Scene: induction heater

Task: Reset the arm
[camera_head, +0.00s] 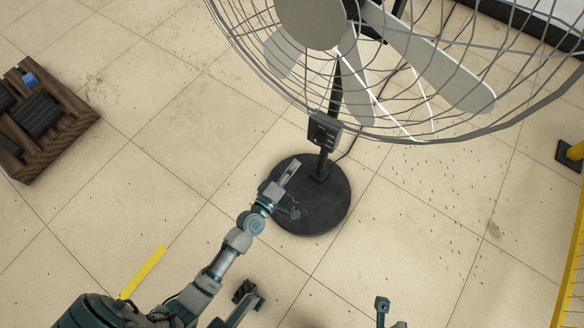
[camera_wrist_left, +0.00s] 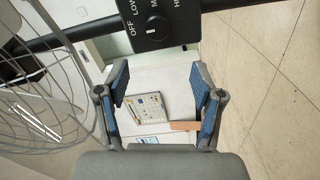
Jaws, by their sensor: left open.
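My left arm reaches up from the lower left in the head view. Its gripper (camera_head: 288,190) is open, with its fingers spread above the fan's round black base (camera_head: 320,215). The fan's control box (camera_head: 324,131) sits on the stand, beyond the fingertips and apart from them. In the left wrist view the open gripper (camera_wrist_left: 160,85) shows two blue-padded fingers with nothing between them. The black control knob (camera_wrist_left: 154,26), with OFF and LOW marked beside it, is ahead of the fingers.
The large fan cage (camera_head: 420,128) fills the upper right. A dark wooden pallet (camera_head: 50,150) lies at the left. A yellow floor strip (camera_head: 143,271) and a yellow barrier (camera_head: 570,275) also show. A panel (camera_wrist_left: 146,104) appears beyond the fingers. Tiled floor is open around the base.

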